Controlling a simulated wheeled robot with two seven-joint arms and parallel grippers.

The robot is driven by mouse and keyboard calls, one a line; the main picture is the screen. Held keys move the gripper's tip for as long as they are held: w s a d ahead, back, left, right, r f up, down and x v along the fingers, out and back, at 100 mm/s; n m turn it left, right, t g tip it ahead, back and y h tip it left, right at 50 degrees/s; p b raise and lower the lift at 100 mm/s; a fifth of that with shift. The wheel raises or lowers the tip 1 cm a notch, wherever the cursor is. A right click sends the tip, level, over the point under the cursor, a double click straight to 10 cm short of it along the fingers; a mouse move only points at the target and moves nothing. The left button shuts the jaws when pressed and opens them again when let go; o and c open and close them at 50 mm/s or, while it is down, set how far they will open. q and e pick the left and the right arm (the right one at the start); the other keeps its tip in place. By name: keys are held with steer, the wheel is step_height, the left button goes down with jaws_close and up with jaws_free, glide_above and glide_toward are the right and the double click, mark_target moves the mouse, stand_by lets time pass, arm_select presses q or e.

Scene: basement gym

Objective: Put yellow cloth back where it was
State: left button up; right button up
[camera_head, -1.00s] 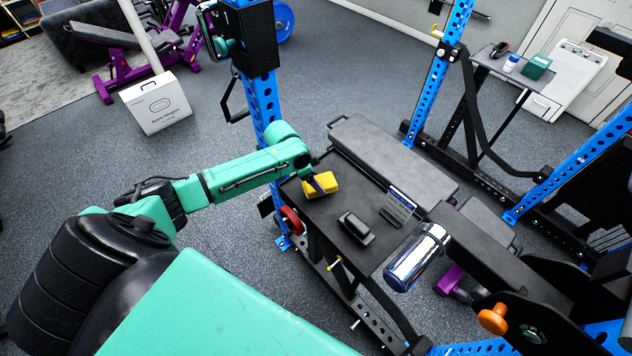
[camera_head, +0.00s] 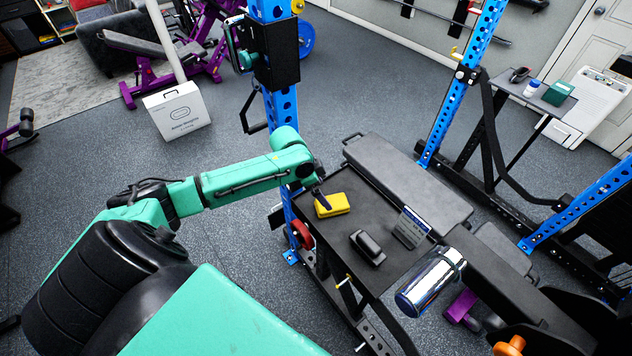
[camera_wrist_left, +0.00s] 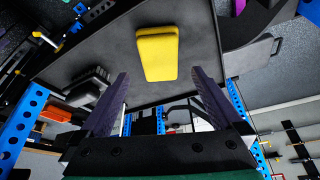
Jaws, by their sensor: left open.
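The yellow cloth (camera_head: 332,205), a folded block shape, lies on the black tray table (camera_head: 318,229), near its left end. In the left wrist view the cloth (camera_wrist_left: 158,53) shows beyond the fingertips, with dark tray surface around it. My left gripper (camera_head: 317,192) is just beside and above the cloth in the head view. Its two dark purple fingers (camera_wrist_left: 160,85) are spread wide with nothing between them. The exact gap to the cloth is hard to judge. My right gripper is in neither view.
A black block-like object (camera_head: 368,247) and a small sign (camera_head: 411,228) share the tray. A blue rack post (camera_head: 283,115) stands close to my left arm.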

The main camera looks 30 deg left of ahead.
arm_select(q)
steer(key=v, duration=0.6)
steer(key=shift+b, duration=0.45)
steer(key=shift+s, duration=0.1)
